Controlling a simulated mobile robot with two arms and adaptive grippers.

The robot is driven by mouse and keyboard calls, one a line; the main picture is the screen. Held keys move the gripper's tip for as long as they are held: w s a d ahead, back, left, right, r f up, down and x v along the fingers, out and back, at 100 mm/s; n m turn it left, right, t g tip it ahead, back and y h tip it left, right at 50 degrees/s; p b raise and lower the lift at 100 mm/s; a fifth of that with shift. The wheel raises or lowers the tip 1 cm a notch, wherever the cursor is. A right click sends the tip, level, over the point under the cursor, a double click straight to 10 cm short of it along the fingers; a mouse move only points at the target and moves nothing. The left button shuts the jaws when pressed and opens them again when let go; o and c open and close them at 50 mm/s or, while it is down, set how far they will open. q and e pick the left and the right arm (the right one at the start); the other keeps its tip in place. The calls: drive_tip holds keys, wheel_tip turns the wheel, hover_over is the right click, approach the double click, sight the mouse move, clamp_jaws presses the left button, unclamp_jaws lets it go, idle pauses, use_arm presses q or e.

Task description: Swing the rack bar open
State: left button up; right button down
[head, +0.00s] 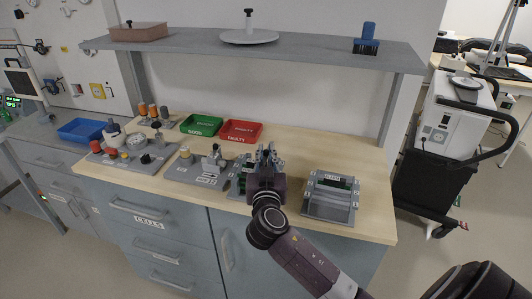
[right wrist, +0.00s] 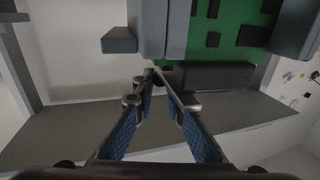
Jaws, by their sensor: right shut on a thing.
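My right gripper (head: 266,152) is over the grey rack (head: 238,187) with green boards near the middle of the bench, and hides part of it. In the right wrist view the gripper's blue-padded fingers (right wrist: 160,101) come together close to a green board (right wrist: 228,42) with dark parts and grey blocks. The fingers are shut on what looks like the rack bar, a small piece mostly hidden between the fingertips. I cannot tell how far the bar is swung. My left gripper is not in view.
A second grey rack (head: 329,207) stands to the right on the bench. Green (head: 201,125) and red (head: 241,131) trays lie behind. Grey fixture plates (head: 195,172) lie to the left. A grey shelf (head: 300,50) hangs above. The bench's back right is clear.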

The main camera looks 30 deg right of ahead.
idle(0.3)
drive_tip(key=shift+s+d+f+n+t+y+p, duration=0.15)
drive_tip(key=shift+s+d+n+t+y, duration=0.25)
drive_tip(key=shift+n+y, duration=0.6)
drive_tip(key=shift+s+d+r+n+t+y+p, duration=0.2)
drive_tip(key=shift+n+t+y, duration=0.4)
drive_tip(key=shift+y, duration=0.65)
drive_tip(key=shift+s+d+f+n+t+y+p, duration=0.15)
drive_tip(key=shift+s+d+n+t+y+p, duration=0.2)
drive_tip(key=shift+n+y, duration=0.65)
drive_tip(key=shift+w, duration=0.1)
drive_tip(key=c, duration=1.9)
unclamp_jaws()
drive_tip(key=shift+w, duration=0.1)
drive_tip(key=shift+c, duration=0.2)
drive_tip(key=s+a, duration=0.2)
drive_tip(key=s, duration=1)
